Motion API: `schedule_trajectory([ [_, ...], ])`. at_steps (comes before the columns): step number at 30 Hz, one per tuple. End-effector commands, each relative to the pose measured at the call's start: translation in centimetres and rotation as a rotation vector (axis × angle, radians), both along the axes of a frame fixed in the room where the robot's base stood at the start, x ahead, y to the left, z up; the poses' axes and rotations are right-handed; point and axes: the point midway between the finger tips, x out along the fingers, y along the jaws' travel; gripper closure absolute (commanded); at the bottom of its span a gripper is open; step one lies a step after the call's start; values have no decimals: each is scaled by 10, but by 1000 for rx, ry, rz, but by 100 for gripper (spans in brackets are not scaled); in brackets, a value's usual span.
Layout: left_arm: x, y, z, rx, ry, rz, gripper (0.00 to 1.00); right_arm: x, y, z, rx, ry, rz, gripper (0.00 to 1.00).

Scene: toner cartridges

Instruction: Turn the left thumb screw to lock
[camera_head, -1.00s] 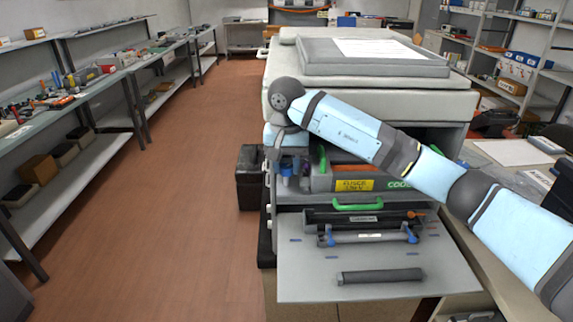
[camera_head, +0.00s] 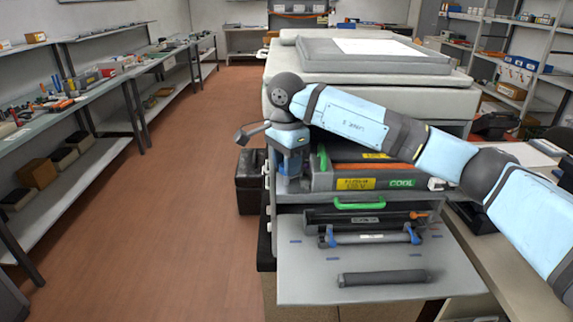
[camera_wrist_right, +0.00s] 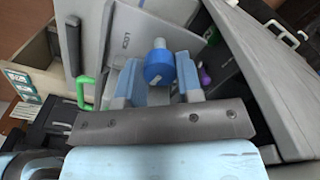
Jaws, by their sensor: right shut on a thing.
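The blue thumb screw (camera_wrist_right: 160,72), a round knob with a pale cap, sits between the two fingers of my right gripper (camera_wrist_right: 158,82) in the right wrist view. The gripper is shut on it. In the head view my right gripper (camera_head: 290,170) points down at the left side of the open printer (camera_head: 368,100). The wrist and hand hide the screw there, so its turn angle cannot be read. My left gripper is in neither view.
A fuser unit (camera_head: 402,184) with yellow and green labels lies right of the gripper. Below it are a green handle (camera_head: 358,204) and an open flap (camera_head: 300,285) bearing a dark roller (camera_head: 384,277). The floor (camera_head: 185,220) at left is clear.

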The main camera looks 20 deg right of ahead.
Motion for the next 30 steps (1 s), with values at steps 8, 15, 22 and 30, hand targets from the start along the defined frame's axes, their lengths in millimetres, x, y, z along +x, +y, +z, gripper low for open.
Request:
schedule_trajectory([
  [8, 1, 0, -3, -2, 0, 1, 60, 0, -1, 0, -1, -1, -257, 91],
  [15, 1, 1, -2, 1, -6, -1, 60, 0, -1, 0, -1, 0, -445, 91],
  [22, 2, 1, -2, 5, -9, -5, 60, 0, -1, 0, -1, 1, -566, 91],
  [30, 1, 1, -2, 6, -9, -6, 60, 0, -1, 0, -1, 1, -629, 91],
])
